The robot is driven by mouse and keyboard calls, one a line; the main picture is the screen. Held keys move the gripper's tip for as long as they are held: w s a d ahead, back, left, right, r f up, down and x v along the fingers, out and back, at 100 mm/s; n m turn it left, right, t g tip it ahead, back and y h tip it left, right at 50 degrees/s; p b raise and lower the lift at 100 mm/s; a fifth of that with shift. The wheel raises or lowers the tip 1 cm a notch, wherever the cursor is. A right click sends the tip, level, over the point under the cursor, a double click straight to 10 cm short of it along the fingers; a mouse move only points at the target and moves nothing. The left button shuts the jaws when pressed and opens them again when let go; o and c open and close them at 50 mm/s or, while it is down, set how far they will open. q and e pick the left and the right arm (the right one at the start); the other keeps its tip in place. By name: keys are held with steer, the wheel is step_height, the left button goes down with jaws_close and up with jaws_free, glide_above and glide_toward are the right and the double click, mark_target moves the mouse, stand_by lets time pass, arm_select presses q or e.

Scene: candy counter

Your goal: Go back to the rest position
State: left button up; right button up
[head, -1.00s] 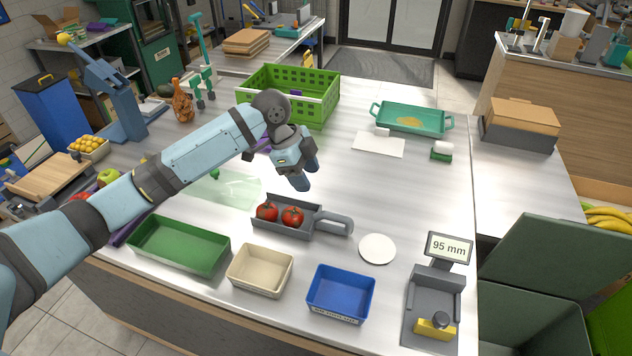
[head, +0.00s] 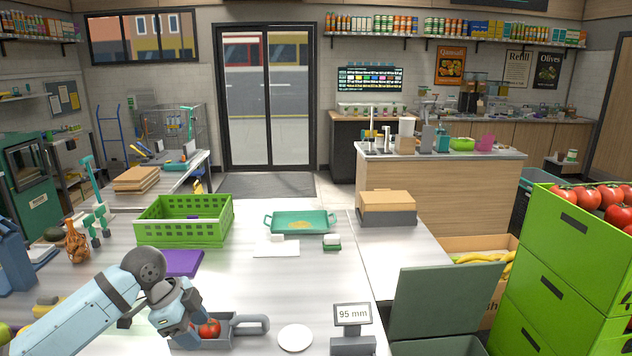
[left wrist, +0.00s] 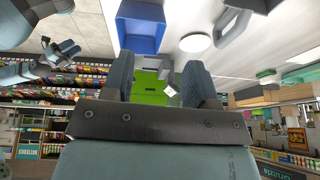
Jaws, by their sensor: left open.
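My left gripper (head: 182,328) is low in the head view and covers part of the grey handled tray (head: 250,326). A red tomato (head: 209,328) in that tray shows beside the gripper. In the left wrist view the left gripper's fingers (left wrist: 160,78) stand apart with nothing held between them. My right gripper (left wrist: 62,52) shows small at the upper left of the left wrist view, away from the left one. Its jaws are too small to read, and it is outside the head view.
On the counter are a white disc (head: 295,338), a scale reading 95 mm (head: 352,316), a green crate (head: 184,232) and a teal tray (head: 300,222). Green crates of tomatoes (head: 560,270) stand at right. The blue bin (left wrist: 140,30) shows in the left wrist view.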

arm_select(q)
steer(key=s+d+f+n+t, duration=0.1)
steer(key=s+d+f+n, duration=0.2)
steer(key=s+f, duration=0.4)
steer(key=s+d+f+n+t, duration=0.1)
steer(key=s+d+f+n, duration=0.25)
steer(key=s, duration=0.65)
steer(key=s+a+f+n+y, duration=0.15)
steer(key=s+a+n, duration=0.25)
steer(key=s, duration=0.5)
steer(key=s+a+f+n+y, duration=0.1)
steer(key=s+a+n+y, duration=0.3)
steer(key=s, duration=0.4)
steer(key=w+d+f+t+h+p, duration=0.3)
steer(key=w+d+t+h+p, duration=0.1)
steer(key=t+p, duration=0.4)
steer(key=shift+w+d+f+p, duration=0.2)
steer(key=shift+w+d+p, duration=0.65)
steer(key=shift+d+p, duration=0.1)
arm_select(e)
step_height(320, 180, up, 9)
steer(key=shift+s+d+r, duration=0.15)
steer(key=shift+s+d, duration=0.1)
steer(key=shift+d, duration=0.05)
steer(key=shift+w+a+r, duration=0.1)
steer(key=shift+r, duration=0.15)
